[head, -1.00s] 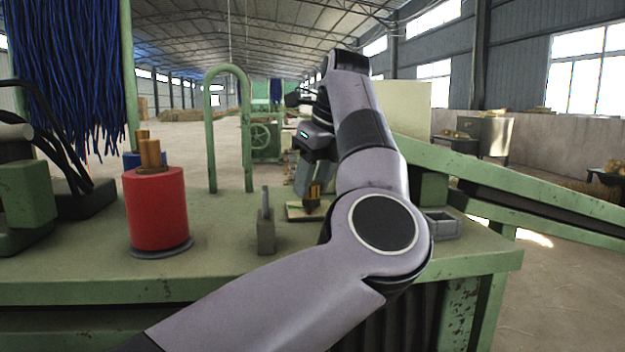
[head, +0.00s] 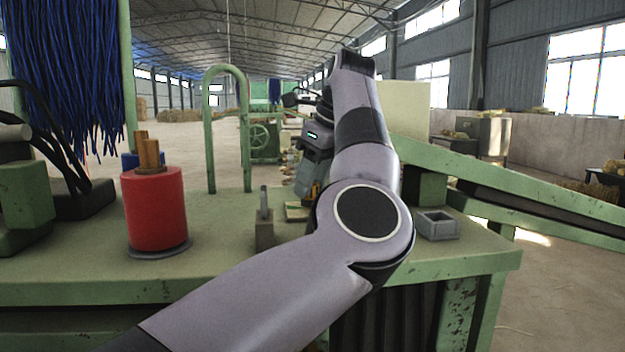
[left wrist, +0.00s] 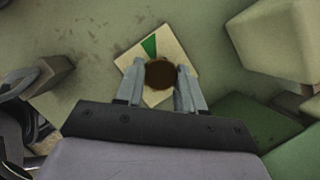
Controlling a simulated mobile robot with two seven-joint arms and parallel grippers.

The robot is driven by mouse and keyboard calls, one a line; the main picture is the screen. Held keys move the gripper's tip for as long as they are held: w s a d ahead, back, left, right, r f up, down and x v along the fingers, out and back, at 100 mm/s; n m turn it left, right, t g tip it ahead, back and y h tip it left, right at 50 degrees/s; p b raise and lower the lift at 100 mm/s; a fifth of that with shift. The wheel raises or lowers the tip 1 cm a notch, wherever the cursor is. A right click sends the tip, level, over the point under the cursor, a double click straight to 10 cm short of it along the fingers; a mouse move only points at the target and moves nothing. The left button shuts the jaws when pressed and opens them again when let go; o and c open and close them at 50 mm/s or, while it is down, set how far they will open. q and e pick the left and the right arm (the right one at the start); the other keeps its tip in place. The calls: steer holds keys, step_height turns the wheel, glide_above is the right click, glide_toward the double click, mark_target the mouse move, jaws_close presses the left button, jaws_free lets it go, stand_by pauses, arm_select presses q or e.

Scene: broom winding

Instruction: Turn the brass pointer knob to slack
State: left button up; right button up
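A square cream plate (left wrist: 131,66) lies on the bench top, with a green wedge mark (left wrist: 149,45) on its far part in the left wrist view. A round, dark brown knob top (left wrist: 159,74) sits at its middle; I cannot make out a pointer. My left gripper (left wrist: 160,72) has its two grey fingers apart, one on each side of the knob, with a slight gap showing. In the head view, the plate (head: 295,212) is partly hidden behind my arm and the fingertips are hard to see. My right gripper is not in view.
A grey block with an upright pin (head: 264,232) stands just left of the plate. A red spool (head: 156,208) is farther left. A small grey open box (head: 437,225) is right of my arm. A green hoop frame (head: 209,140) rises behind.

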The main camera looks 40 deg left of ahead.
arm_select(q)
steer(key=o, duration=0.3)
steer(key=shift+o, duration=0.2)
steer(key=shift+r, duration=0.1)
steer(key=v, duration=0.7)
steer(key=shift+s, duration=0.1)
stand_by(0.5)
